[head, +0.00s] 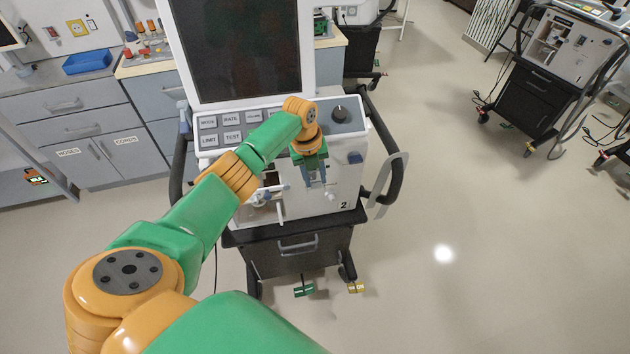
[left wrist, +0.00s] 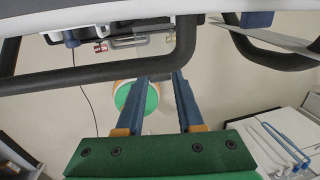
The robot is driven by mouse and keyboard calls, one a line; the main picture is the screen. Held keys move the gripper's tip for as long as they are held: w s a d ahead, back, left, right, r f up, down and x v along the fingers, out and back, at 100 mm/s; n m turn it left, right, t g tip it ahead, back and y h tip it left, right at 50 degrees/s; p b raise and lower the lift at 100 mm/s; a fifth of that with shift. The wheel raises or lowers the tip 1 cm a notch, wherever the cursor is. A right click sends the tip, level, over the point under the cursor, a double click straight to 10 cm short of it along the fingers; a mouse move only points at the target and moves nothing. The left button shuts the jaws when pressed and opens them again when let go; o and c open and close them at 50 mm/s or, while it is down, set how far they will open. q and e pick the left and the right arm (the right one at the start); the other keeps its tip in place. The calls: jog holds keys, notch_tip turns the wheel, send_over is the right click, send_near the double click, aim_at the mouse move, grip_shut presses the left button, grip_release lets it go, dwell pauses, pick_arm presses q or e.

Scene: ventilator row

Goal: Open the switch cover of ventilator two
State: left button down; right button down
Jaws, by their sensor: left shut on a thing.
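Ventilator two (head: 336,196), marked "2", stands in the middle of the head view, with a dark screen and a grey button panel. My left gripper (head: 316,178) reaches down to its white front, below the round knob (head: 340,113). The gripper is shut on a small part there, apparently the switch cover, which the fingers largely hide. In the left wrist view, the two blue fingers (left wrist: 160,80) stand with a gap between them. What lies between their tips is not clear there. I cannot tell the cover's angle. My right gripper is not in view.
Dark side handles (head: 386,150) flank the ventilator, with a grey curved strip (head: 390,185) at the right one. A black drawer unit (head: 290,262) is below. Cabinets (head: 85,160) stand at the left. Another ventilator (head: 565,50) stands far right, with clear floor (head: 470,200) between.

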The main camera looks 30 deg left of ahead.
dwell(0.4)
pick_arm(q)
jog(key=c, duration=0.5)
grip_release()
jog(key=shift+f, duration=0.1)
jog(key=r, duration=0.4)
jog(key=r+b, duration=0.1)
jog(key=r, duration=0.2)
jog(key=shift+s+a, duration=0.35)
